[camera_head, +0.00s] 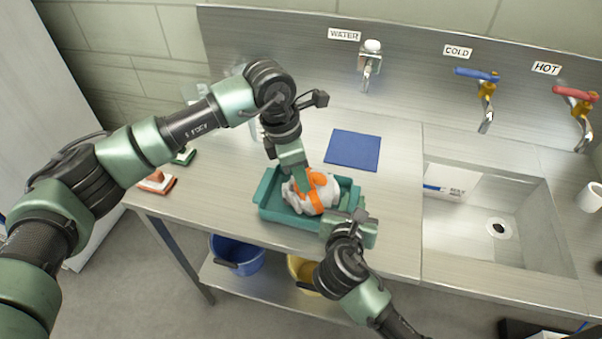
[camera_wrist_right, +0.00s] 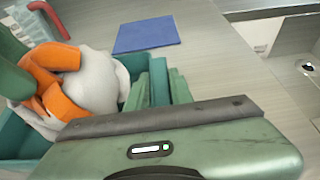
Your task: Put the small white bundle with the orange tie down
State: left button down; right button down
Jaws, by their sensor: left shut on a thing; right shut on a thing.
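The small white bundle with the orange tie (camera_head: 325,201) is at the teal tray (camera_head: 273,213), within its walls as seen from above. I cannot tell whether it rests on the tray's floor. My left gripper (camera_head: 298,183) points down and is shut on the bundle, at its orange tie. In the right wrist view the bundle (camera_wrist_right: 98,84) shows at the left, with the orange tie around it. My right gripper (camera_head: 348,226) is shut on the tray's near right side. Its fingers (camera_wrist_right: 165,88) hide part of the tray wall in the right wrist view.
A blue mat (camera_head: 353,150) lies flat behind the tray. A sink (camera_head: 520,255) with a white box (camera_head: 452,181) is at the right. Two brushes (camera_head: 157,182) lie at the left end of the counter. A blue bucket (camera_head: 236,258) and a yellow bucket stand below.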

pick_arm(q)
jog(key=shift+f, duration=0.1)
jog(key=c, duration=1.1)
grip_release()
jog(key=v, duration=1.2)
pick_arm(e)
jog(key=c, duration=1.2)
grip_release()
jog(key=shift+o, duration=0.2)
